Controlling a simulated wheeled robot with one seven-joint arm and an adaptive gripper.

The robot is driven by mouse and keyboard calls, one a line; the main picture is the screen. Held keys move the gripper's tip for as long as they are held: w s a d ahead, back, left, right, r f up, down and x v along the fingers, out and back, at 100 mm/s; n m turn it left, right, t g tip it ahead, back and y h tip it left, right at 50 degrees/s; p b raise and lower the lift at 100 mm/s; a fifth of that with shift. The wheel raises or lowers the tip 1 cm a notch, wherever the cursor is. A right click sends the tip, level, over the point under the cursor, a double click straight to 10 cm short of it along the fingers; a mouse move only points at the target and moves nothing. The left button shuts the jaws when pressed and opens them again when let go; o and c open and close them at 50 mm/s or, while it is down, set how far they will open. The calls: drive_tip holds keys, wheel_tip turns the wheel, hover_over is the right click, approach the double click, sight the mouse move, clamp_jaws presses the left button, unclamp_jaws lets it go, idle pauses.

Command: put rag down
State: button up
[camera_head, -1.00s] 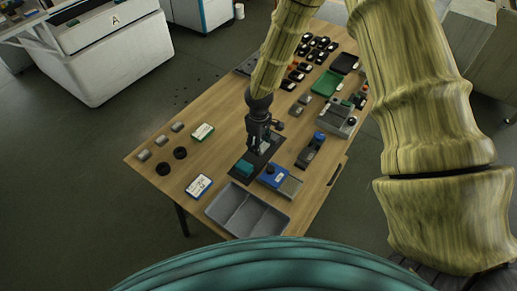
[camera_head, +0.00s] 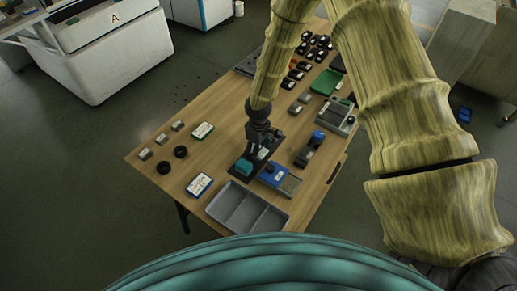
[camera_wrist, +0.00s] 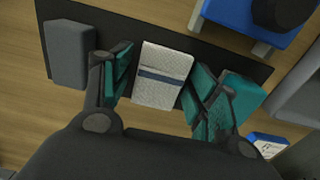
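The rag (camera_wrist: 162,76) is a pale folded cloth with a dark blue-grey stripe. It lies over a black mat (camera_wrist: 220,47), between the two fingers in the wrist view. My gripper (camera_wrist: 162,82) has teal finger pads standing on either side of the rag. A narrow gap shows beside the left finger; the right finger is very close to the rag's edge. In the head view, my gripper (camera_head: 255,156) is low over the mat on the wooden table, and the rag is mostly hidden there.
A teal block (camera_wrist: 244,94) stands just beside the right finger and a grey block (camera_wrist: 68,53) left of the left finger. A blue-and-grey device (camera_head: 279,178) and a grey divided tray (camera_head: 248,210) are near. Bare wood shows at the table's left (camera_head: 155,178).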

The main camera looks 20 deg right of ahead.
drive_tip(key=shift+r, duration=0.2)
wheel_tip(320, 180, up, 12)
drive_tip(key=b, duration=0.3)
drive_tip(key=shift+b, duration=0.3)
idle(0.3)
idle(0.5)
